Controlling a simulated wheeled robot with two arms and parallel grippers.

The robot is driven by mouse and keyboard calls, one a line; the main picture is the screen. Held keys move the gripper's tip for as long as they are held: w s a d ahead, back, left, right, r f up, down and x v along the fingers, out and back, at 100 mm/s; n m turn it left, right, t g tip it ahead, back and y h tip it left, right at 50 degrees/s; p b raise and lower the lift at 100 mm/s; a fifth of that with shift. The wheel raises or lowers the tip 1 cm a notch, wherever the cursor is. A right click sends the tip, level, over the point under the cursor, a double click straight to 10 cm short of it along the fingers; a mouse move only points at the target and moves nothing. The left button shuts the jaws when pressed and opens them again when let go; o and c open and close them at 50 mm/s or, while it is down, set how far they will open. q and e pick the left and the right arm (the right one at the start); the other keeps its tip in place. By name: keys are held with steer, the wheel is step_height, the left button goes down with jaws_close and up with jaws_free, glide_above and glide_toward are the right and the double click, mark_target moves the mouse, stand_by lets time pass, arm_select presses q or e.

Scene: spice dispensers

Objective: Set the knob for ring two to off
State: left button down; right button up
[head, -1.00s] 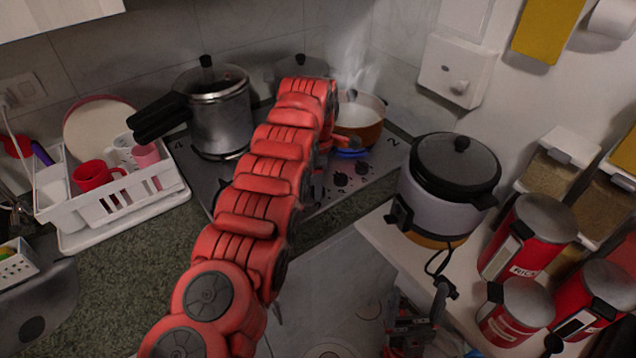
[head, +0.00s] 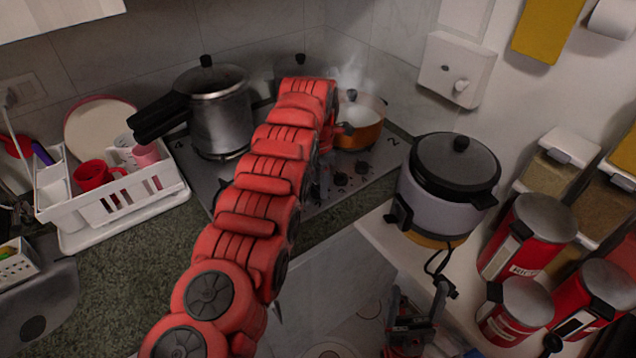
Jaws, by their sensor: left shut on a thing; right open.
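The stove (head: 378,172) has a "2" marked at its right corner. An orange pot (head: 362,134) sits on the ring by that mark, with steam above it and no blue flame visible under it. Two dark knobs, one nearer (head: 340,180) and one farther right (head: 362,168), show on the stove front. My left arm crosses the stove and hides much of it. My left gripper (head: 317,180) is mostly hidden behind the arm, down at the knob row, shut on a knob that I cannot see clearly. My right gripper (head: 412,325) is open and empty, low beside the counter.
A pressure cooker (head: 220,112) stands at the left rear of the stove, another lidded pot (head: 300,66) behind my arm. A white dish rack (head: 120,205) is at left. A rice cooker (head: 450,190) and red canisters (head: 525,235) fill the right shelf.

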mark_target(318, 186)
stand_by(0.4)
arm_select(q)
steer(key=shift+c, duration=1.8)
jaws_free()
steer(key=shift+r, duration=0.6)
step_height(318, 186, up, 3)
steer(key=shift+r+p, duration=0.2)
steer(key=shift+p, duration=0.8)
step_height(318, 186, up, 13)
steer(key=p, duration=1.3)
steer(key=shift+f, duration=0.15)
